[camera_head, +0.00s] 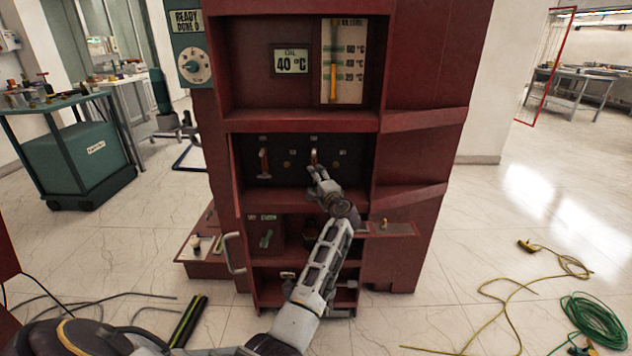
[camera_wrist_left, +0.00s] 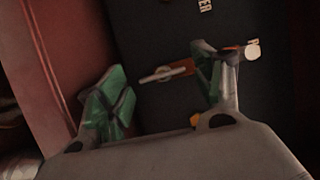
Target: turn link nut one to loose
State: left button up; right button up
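The red cabinet's dark middle bay (camera_head: 285,177) holds two upright copper-coloured links, a left one (camera_head: 264,161) and a right one (camera_head: 313,157). My left gripper (camera_head: 318,176) reaches up to the bay just below the right link. In the left wrist view its two green-padded fingers (camera_wrist_left: 162,92) are spread apart. A copper-coloured bar with a pale, wing-like nut (camera_wrist_left: 168,73) shows in the gap between them, against the dark panel. I see no finger pressed on the nut. I cannot read which nut is number one. My right gripper is not in view.
Above the bay are a 40 °C display (camera_head: 291,61) and a temperature scale (camera_head: 343,62). A small shelf (camera_head: 390,229) juts out at the lower right. A teal cart (camera_head: 75,150) stands at left. Yellow (camera_head: 510,300) and green cables (camera_head: 592,320) lie on the floor at right.

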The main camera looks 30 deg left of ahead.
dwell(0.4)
pick_arm(q)
jog(key=shift+m, duration=0.3)
jog(key=m+t, duration=0.1)
jog(key=m, duration=0.1)
jog(key=shift+f+m+y+b, duration=0.1)
jog(key=shift+m+y+b, duration=0.2)
jog(key=shift+y+b, duration=0.1)
jog(key=m, duration=0.2)
jog(key=m+t, duration=0.1)
jog(key=m, duration=0.1)
jog(key=shift+m+t, duration=0.3)
jog(key=shift+a+f+m+t+h+p, duration=0.15)
jog(key=shift+m+t+p, duration=0.5)
jog(key=shift+m, duration=1)
jog(key=shift+m+t+h+p, duration=0.2)
jog(key=shift+m+t, duration=0.75)
jog(key=shift+m, duration=0.7)
jog(key=shift+s+m+t+h+p, duration=0.1)
jog(key=shift+m+t+h+p, duration=0.45)
jog(key=shift+m, duration=1.05)
jog(key=shift+a+m+t+h+p, duration=0.1)
jog(key=shift+m+t+h+p, duration=0.3)
jog(key=shift+m, duration=0.85)
jog(key=shift+a+m+t+h+p, duration=0.1)
jog(key=shift+m+t+h, duration=0.5)
jog(key=shift+m, duration=0.65)
